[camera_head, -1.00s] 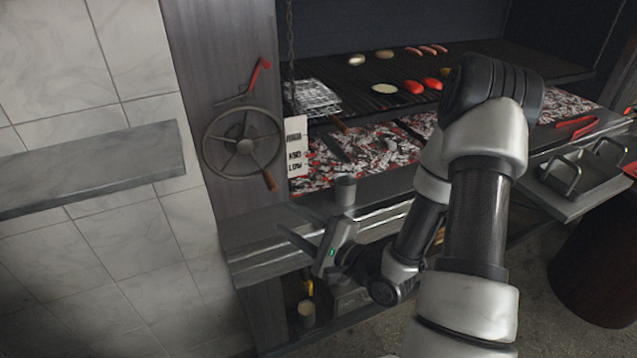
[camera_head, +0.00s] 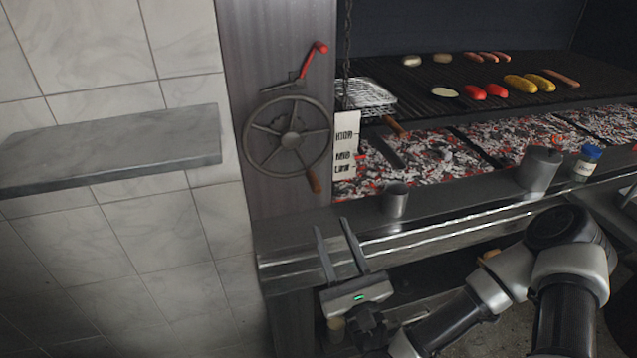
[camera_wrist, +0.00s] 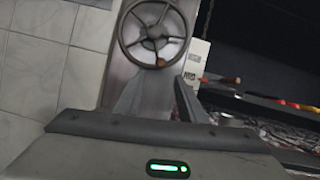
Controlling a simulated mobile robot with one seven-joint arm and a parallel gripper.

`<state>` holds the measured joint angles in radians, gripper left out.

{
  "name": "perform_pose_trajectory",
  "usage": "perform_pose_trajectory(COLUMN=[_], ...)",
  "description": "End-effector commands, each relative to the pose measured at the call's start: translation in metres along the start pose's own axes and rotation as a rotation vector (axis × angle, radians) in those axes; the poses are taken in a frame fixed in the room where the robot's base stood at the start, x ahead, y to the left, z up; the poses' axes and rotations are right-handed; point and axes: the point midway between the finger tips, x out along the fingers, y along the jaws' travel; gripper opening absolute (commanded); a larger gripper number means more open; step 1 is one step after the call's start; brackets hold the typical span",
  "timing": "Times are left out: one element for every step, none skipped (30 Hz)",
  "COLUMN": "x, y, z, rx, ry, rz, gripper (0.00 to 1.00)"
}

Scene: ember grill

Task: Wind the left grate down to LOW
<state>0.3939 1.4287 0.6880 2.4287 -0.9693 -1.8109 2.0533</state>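A crank with a red handle (camera_head: 314,62) sits above the wheel. A white scale plate (camera_head: 346,146) with HIGH, MID and LOW marks stands right of it; a small red mark shows near MID. The grate (camera_head: 600,84) bears food above the coals. My gripper (camera_head: 335,238) is open and empty, below the wheel and apart from it, its fingers pointing up.
A metal cup (camera_head: 395,200), a larger metal pot (camera_head: 538,170) and a blue-capped jar (camera_head: 586,162) stand on the front ledge (camera_head: 450,205). A grey wall shelf (camera_head: 110,150) juts out on the left. A wire basket (camera_head: 368,97) lies at the grate's left end.

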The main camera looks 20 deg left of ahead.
Motion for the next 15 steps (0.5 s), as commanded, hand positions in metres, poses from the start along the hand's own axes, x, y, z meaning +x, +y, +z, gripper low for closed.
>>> perform_pose_trajectory(x=[0.013, 0.019, 0.028, 0.035, 0.042, 0.050, 0.057, 0.063, 0.072, 0.078, 0.083, 0.090, 0.095, 0.100, 0.105], y=[0.000, 0.000, 0.000, 0.000, 0.000, 0.000, 0.000, 0.000, 0.000, 0.000, 0.000, 0.000, 0.000, 0.000, 0.000], z=[0.003, 0.003, 0.003, 0.003, 0.003, 0.002, 0.002, 0.002, 0.003, 0.002, 0.002, 0.002, 0.002, 0.002, 0.001], rx=[-0.004, -0.003, -0.005, -0.004, -0.003, -0.005, -0.005, -0.004, -0.003, -0.004, -0.004, -0.005, -0.003, -0.002, -0.003], ry=[-0.005, -0.005, -0.005, -0.004, -0.005, -0.004, -0.004, -0.004, -0.004, -0.004, -0.003, -0.003, -0.003, -0.002, -0.002], rz=[0.000, 0.001, 0.002, 0.002, 0.000, 0.001, 0.002, 0.001, 0.000, 0.001, 0.001, 0.001, 0.001, 0.000, 0.000], gripper=[0.37, 0.37, 0.37, 0.37, 0.37, 0.37, 0.37, 0.37, 0.37, 0.37, 0.37, 0.37, 0.37, 0.37, 0.37])
